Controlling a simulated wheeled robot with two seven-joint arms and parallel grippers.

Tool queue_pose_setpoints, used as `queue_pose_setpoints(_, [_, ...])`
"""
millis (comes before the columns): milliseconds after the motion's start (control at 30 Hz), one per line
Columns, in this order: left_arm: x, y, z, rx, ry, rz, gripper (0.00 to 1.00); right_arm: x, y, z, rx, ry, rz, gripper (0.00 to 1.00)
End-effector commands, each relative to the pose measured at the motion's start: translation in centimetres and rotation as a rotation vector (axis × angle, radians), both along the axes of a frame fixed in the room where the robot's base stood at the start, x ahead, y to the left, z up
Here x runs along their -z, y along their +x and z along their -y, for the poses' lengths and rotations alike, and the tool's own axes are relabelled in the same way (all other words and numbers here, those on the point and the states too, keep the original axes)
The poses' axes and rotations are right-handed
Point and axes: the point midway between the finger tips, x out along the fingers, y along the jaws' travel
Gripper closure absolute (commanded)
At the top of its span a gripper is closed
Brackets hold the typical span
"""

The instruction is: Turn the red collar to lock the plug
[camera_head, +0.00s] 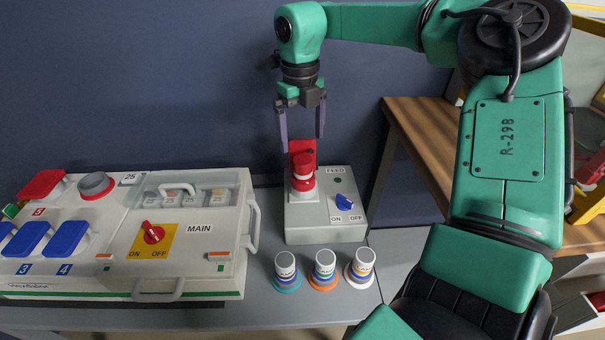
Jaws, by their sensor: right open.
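A red plug with a red collar (303,182) stands upright on the grey FEED box (327,234) at the middle of the head view. My right gripper (302,137) hangs above it, pointing down. Its two purple-grey fingers are apart, one on each side of the plug's upper red part. Whether the fingers touch the plug cannot be told. The FEED box has a blue switch (344,202) on its right, over the ON and OFF marks. My left gripper is not in view.
A large MAIN box (205,258) with a red knob, blue covers and handles fills the left of the bench. Several small ringed cylinders, including an orange-based one (324,265), stand in front of the FEED box. A wooden table (425,135) stands at the right.

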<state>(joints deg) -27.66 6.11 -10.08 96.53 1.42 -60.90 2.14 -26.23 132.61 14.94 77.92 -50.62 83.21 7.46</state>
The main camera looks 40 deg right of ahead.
Motion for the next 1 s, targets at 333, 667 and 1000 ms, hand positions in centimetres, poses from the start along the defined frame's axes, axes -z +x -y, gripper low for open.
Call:
queue_pose_setpoints(333, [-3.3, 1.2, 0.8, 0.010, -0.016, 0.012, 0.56, 9.3, 0.0, 0.2, 0.001, 0.004, -0.002, 0.00])
queue_pose_setpoints(667, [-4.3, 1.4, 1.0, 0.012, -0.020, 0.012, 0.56, 11.3, 0.1, 0.3, 0.002, 0.004, 0.003, 0.00])
queue_pose_setpoints(1000, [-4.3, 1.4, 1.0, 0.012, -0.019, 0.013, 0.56, 11.3, 0.1, 0.3, 0.002, 0.004, 0.003, 0.81])
